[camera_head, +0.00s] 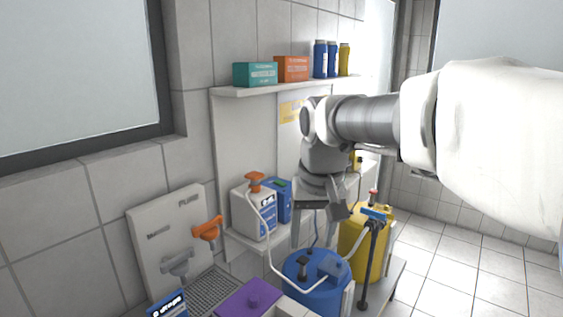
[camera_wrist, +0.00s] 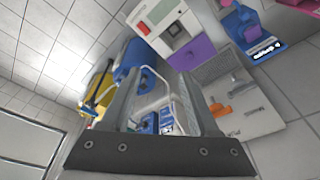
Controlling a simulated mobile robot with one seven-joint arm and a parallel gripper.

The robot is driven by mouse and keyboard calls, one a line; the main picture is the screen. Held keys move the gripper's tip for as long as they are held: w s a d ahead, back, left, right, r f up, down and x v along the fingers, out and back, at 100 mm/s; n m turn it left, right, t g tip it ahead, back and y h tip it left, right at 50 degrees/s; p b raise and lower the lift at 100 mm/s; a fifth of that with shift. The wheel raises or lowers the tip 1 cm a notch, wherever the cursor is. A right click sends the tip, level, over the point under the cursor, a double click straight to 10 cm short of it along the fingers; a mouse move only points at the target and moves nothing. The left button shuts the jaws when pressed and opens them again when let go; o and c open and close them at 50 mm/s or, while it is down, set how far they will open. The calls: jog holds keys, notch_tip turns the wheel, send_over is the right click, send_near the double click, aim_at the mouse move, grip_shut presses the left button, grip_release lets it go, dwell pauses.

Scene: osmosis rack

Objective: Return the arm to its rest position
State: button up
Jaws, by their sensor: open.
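My arm reaches in from the right side of the head view, with its grey wrist bent downward. My gripper (camera_head: 314,238) hangs in front of the rack, above and behind the blue drum (camera_head: 318,285). Its two fingers are spread apart with nothing between them. In the wrist view my gripper (camera_wrist: 157,78) shows its dark base along the bottom edge and two grey fingers reaching up, apart. Some items show in the gap between the fingers, beyond them. Part of the rack behind my wrist is hidden in the head view.
An upper shelf (camera_head: 243,91) holds boxes and bottles. A purple box (camera_head: 246,300) is low in front. Open tiled floor (camera_head: 470,265) lies right.

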jog(key=s+d+f+t, duration=0.1)
jog(key=s+d, duration=0.3)
jog(key=s, duration=0.5)
jog(key=s+d+f+t, duration=0.2)
jog(key=s+d+f, duration=0.1)
jog(key=s, duration=0.6)
jog(key=shift+d+m, duration=0.4)
jog(key=shift+d, duration=0.4)
jog(key=shift+f, duration=0.1)
